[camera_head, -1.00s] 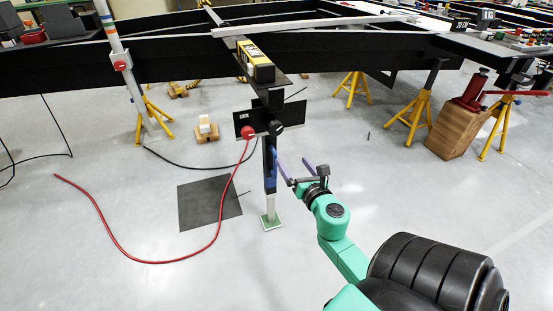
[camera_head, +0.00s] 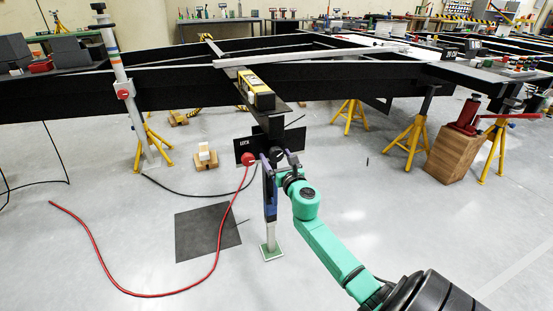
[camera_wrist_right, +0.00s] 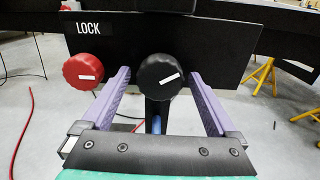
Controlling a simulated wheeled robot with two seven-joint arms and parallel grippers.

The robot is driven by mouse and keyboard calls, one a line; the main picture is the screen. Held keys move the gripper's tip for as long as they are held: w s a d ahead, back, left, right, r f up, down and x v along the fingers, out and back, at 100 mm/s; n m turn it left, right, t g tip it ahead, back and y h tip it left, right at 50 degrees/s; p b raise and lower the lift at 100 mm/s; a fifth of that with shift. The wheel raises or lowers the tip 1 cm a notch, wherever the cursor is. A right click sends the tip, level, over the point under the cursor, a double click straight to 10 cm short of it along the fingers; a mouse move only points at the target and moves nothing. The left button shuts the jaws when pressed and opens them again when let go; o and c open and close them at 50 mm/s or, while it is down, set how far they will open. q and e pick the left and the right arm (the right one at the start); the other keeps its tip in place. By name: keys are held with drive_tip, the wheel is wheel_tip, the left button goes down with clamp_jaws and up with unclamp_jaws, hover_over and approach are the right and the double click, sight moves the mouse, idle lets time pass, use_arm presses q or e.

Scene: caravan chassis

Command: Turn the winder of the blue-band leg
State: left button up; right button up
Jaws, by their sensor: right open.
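The leg with a blue section (camera_head: 269,192) stands upright under the front of the black frame, its foot on a small green-edged plate. A round black knob with a white mark, its winder (camera_wrist_right: 160,77), sits on a black plate at the leg's top. My right gripper (camera_head: 277,158) is open, its two purple fingers pointing at the black knob. In the right wrist view the fingers lie on either side of the knob, with a visible gap on both sides. A red knob (camera_wrist_right: 83,70) under the word LOCK is just left of the left finger. My left gripper is out of view.
A red hose (camera_head: 90,235) runs from the red knob across the floor. A pale striped pole with a red knob (camera_head: 125,90) stands at the left. Yellow stands (camera_head: 410,140) and a wooden block (camera_head: 455,155) are at the right. A dark mat (camera_head: 195,235) lies left of the leg.

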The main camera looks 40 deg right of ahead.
drive_tip(key=c, duration=1.3)
drive_tip(key=m, duration=0.3)
drive_tip(key=shift+m, duration=0.3)
drive_tip(key=shift+c, duration=0.4)
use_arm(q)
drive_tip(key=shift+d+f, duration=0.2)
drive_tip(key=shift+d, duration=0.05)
use_arm(e)
drive_tip(key=o, duration=1.4)
drive_tip(key=shift+s+a, duration=0.1)
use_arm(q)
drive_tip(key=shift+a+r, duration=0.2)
use_arm(e)
drive_tip(key=v, duration=1.4)
drive_tip(key=shift+s+a, duration=0.1)
drive_tip(key=shift+s, duration=0.1)
